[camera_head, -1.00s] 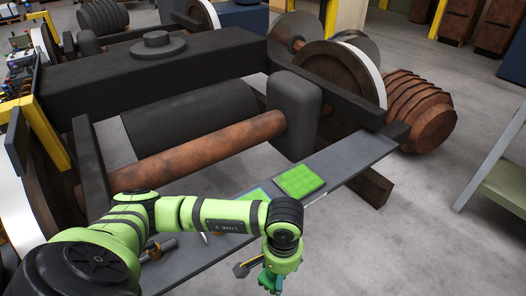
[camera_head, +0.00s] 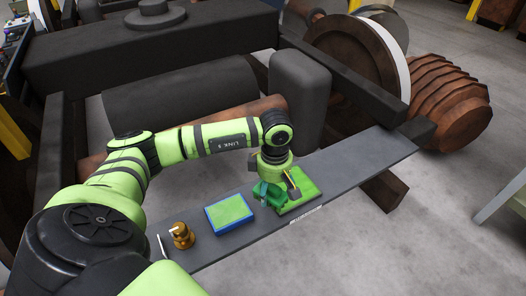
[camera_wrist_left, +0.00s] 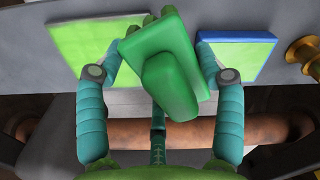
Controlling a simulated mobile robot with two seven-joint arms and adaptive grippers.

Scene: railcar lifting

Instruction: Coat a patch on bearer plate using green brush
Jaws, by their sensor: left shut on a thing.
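My left gripper (camera_head: 272,188) reaches down over the dark grey bearer plate (camera_head: 365,158). It is shut on the green brush (camera_wrist_left: 165,75), whose block body sits slightly tilted between the two teal fingers in the left wrist view. A bright green patch (camera_head: 309,189) lies on the plate under and just right of the gripper. It also shows at the left of the wrist view (camera_wrist_left: 80,42). The brush overlaps the patch's near edge in the picture; I cannot tell whether its bristles touch it. My right gripper is out of view.
A blue-rimmed tray with a green inside (camera_head: 230,212) lies on the plate left of the gripper. A brass fitting (camera_head: 182,235) stands farther left. A rusty shaft (camera_head: 180,132) and a dark block (camera_head: 300,90) lie behind. The plate's right part is clear.

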